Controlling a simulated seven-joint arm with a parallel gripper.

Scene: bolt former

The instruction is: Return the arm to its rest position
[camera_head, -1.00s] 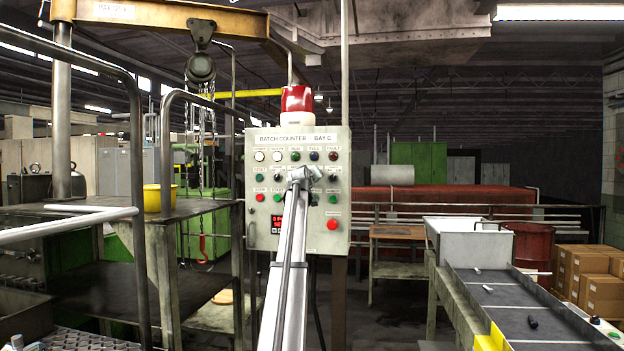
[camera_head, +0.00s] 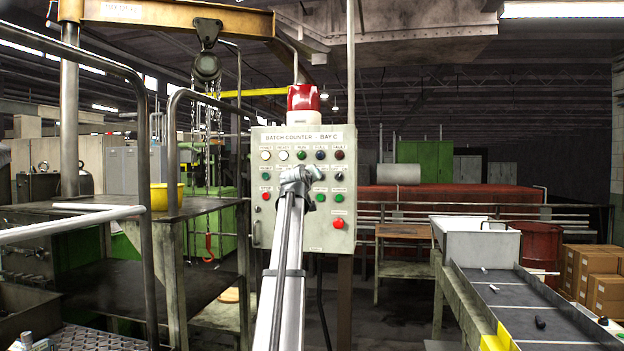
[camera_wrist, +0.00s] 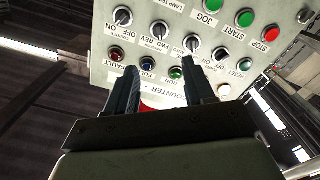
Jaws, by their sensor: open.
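My arm reaches up the middle of the head view, with my gripper (camera_head: 298,176) at its end in front of the batch counter panel (camera_head: 262,228). The gripper hides some of the panel's middle controls. In the wrist view my gripper (camera_wrist: 163,78) has its two dark fingers spread apart with nothing held between them. The panel (camera_wrist: 145,30) appears upside down beyond the fingers, with toggle switches, lamps and buttons. I cannot tell how far the fingertips are from the panel; they overlap it in the picture.
A red beacon (camera_head: 303,97) tops the panel. A railing (camera_head: 150,200) and a platform with a yellow bucket (camera_head: 158,197) stand at left. A conveyor (camera_head: 506,302) with a few small pieces and a white bin (camera_head: 470,246) stand at right, near cardboard boxes (camera_head: 606,292).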

